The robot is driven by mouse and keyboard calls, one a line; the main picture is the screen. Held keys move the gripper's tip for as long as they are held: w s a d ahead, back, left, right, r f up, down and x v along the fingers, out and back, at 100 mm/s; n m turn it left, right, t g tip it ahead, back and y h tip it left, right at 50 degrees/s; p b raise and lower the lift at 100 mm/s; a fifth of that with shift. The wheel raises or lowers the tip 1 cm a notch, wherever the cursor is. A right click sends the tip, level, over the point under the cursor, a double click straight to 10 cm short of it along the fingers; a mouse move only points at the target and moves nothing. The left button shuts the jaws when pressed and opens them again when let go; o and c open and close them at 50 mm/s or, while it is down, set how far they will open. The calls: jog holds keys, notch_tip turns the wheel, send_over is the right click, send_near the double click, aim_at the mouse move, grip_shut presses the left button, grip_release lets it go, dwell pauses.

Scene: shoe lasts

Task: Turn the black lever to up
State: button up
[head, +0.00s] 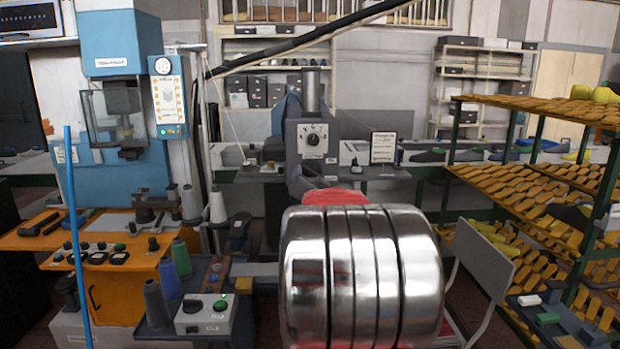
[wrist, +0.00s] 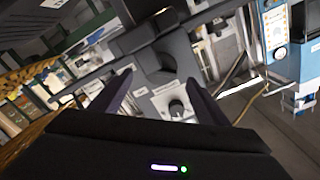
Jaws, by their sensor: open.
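In the head view, a grey machine in the middle has a pale square plate (head: 311,141) with a small black knob-like lever (head: 313,139) on it. Its handle is too small for me to tell which way it points. The wrist view, turned nearly upside down, shows a pale plate with a dark knob (wrist: 178,108) ahead of my gripper, seemingly the same lever. My gripper (wrist: 160,92) is open and empty, its two dark fingers to either side of the knob in the picture. The gap in depth is unclear. I cannot make out the fingers in the head view.
A blue machine (head: 112,45) with an orange table (head: 130,285) stands left. A grey control box (head: 215,318) with a green button sits nearer, beside thread cones. Racks of yellow shoe lasts (head: 560,110) fill the right. A shiny banded cylinder blocks the lower middle.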

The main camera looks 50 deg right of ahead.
aim_at(311, 173)
jog(key=shift+x, duration=1.75)
jog(key=shift+c, duration=0.5)
jog(key=c, duration=0.9)
jog(key=shift+a, duration=0.2)
jog(key=shift+c, duration=0.3)
jog(key=shift+d, duration=0.15)
